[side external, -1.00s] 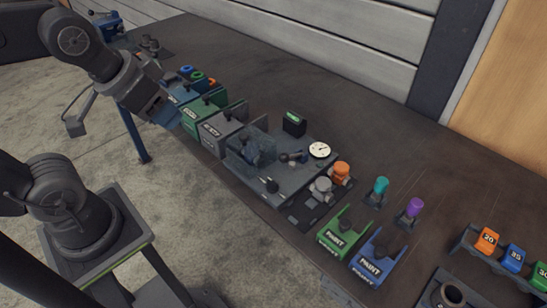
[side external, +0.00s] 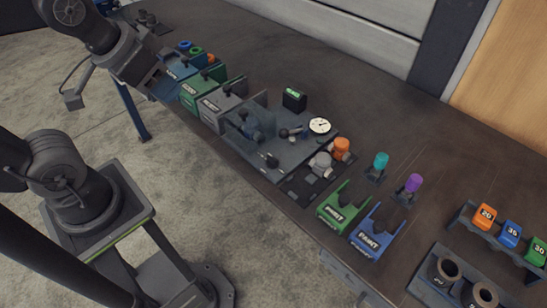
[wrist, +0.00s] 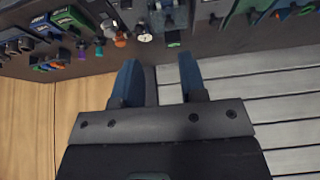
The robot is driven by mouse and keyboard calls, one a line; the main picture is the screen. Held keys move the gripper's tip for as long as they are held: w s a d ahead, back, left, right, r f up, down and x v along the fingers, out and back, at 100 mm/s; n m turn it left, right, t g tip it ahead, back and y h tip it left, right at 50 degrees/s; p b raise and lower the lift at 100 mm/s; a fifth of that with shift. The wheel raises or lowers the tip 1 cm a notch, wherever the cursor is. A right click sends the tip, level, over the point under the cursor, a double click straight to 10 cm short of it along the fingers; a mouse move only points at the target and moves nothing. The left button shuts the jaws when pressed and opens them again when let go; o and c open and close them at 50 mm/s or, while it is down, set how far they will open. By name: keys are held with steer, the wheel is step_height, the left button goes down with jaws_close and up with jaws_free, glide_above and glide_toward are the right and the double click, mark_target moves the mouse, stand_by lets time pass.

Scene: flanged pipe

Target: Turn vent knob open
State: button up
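A dark grey panel (side external: 284,157) on the bench carries a round white gauge (side external: 319,125), a small lever-like fitting (side external: 290,132) and a black knob (side external: 268,160) at its front edge. I cannot tell which of these is the vent knob or how it is set. A clear shield (side external: 243,124) stands over a blue-grey part. My gripper (side external: 158,84) is beyond the panel's left side, near the labelled bins and apart from the panel. In the wrist view, my gripper (wrist: 160,82) has its blue fingers apart with nothing between them. The gauge also shows there (wrist: 144,37).
A box with a green display (side external: 294,100) stands behind the panel. Labelled bins (side external: 212,100) line its left. Orange (side external: 341,148) and grey (side external: 320,163) knobbed fittings, and green (side external: 344,207) and blue (side external: 379,233) PAINT holders, sit to the right. The bench behind is clear.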

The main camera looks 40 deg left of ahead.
steer(key=w+d+f+m+g, duration=0.2)
steer(key=w+d+m+g, duration=0.15)
steer(key=w+m, duration=0.55)
steer(key=m+g, duration=0.2)
steer(key=m, duration=0.7)
glide_toward(277, 160)
step_height(277, 160, down, 9)
steer(key=shift+f, duration=0.2)
jaws_close()
